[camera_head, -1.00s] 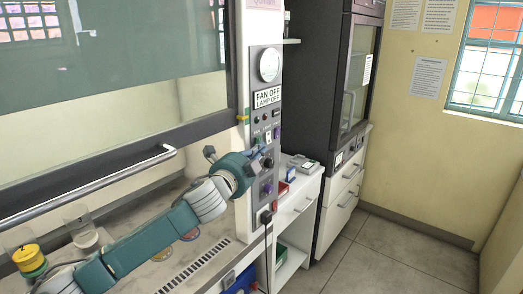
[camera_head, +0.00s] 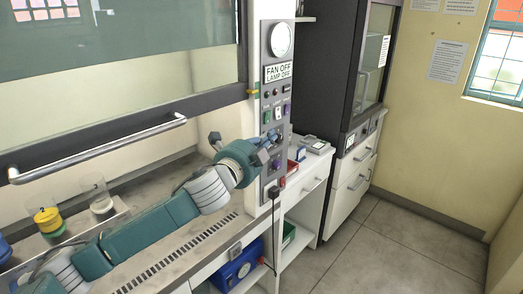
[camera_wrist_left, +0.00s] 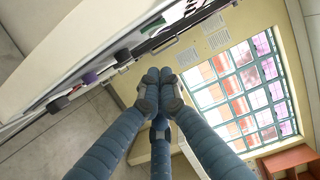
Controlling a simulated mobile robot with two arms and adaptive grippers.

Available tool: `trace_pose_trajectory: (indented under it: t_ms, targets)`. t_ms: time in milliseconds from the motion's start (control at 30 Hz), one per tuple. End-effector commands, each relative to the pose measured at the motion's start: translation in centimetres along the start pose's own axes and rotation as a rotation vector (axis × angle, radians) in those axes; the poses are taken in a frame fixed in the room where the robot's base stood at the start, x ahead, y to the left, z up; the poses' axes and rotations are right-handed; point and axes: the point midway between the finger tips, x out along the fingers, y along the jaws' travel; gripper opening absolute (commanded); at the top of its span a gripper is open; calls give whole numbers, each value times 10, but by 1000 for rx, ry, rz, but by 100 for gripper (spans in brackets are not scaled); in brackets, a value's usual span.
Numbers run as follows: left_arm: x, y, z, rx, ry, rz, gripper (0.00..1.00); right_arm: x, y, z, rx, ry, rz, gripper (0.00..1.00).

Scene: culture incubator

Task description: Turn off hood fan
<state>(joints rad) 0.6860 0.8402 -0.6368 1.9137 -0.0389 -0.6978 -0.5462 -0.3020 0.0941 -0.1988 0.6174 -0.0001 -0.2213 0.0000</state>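The hood's control panel (camera_head: 270,185) is a grey upright strip on the right post of the fume hood. Its display (camera_head: 278,73) reads "FAN OFF" and "LAMP OFF". My right gripper is not in view.
The hood's sash handle (camera_head: 100,150) runs across at left. A black plug (camera_head: 273,192) with a cable sits low on the panel. A white cabinet (camera_head: 350,200) is right of the hood; the floor (camera_head: 400,250) there is clear.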

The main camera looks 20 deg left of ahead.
Motion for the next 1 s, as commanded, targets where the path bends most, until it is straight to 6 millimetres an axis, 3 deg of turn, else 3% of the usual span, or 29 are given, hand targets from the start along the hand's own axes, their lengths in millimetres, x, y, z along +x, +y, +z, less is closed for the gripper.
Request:
trace_pose_trajectory:
  t_ms: [133, 300, 867, 1000]
  targets:
    - [-27, 4, -1, 2, 4, -2, 0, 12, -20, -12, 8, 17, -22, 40]
    - [-44, 2, -1, 0, 2, -1, 0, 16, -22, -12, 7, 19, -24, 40]
    - [-49, 1, -1, -1, 2, -1, 0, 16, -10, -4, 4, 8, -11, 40]
    - [-52, 22, -9, -55, 1, 36, 0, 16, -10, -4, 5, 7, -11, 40]
